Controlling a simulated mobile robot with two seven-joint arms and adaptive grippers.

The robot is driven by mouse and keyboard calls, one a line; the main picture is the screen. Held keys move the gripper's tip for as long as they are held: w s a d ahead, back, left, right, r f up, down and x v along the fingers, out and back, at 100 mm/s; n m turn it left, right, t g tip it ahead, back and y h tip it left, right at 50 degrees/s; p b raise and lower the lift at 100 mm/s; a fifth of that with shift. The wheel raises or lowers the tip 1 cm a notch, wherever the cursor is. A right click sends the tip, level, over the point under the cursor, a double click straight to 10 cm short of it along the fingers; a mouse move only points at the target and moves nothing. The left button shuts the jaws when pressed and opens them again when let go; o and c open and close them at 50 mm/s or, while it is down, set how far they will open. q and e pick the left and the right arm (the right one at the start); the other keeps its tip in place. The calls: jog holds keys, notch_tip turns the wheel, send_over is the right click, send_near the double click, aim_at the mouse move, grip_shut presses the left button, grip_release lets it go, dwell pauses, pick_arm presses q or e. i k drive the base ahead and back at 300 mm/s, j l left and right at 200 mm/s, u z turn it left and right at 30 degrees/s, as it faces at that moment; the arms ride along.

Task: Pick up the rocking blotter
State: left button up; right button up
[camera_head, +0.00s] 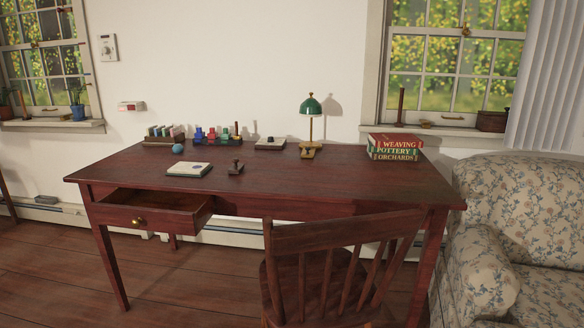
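A small dark brown piece with an upright knob (236,167) stands near the front of the red-brown desk (330,183), left of its middle. It could be the rocking blotter, or a hand stamp; it is too small to tell. Farther back, a low pale block with a dark top and small knob (270,143) lies on the desk and could also be the blotter. Neither of my grippers is in view.
An open drawer (150,212) juts out front left. A wooden chair (340,265) blocks the front right. A green lamp (311,107) and books (395,147) stand behind.

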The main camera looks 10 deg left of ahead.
aim_at(236, 169)
jog(key=i+j+z, duration=0.1)
jog(key=j+z, duration=0.15)
jog(key=z, duration=0.15)
jog(key=i+j+z, duration=0.1)
jog(key=j+z, duration=0.45)
jog(key=z, duration=0.2)
jog(key=j+z, duration=0.25)
jog(key=j, duration=0.3)
jog(key=j+z, duration=0.2)
jog(key=j, duration=0.35)
jog(key=k, duration=0.05)
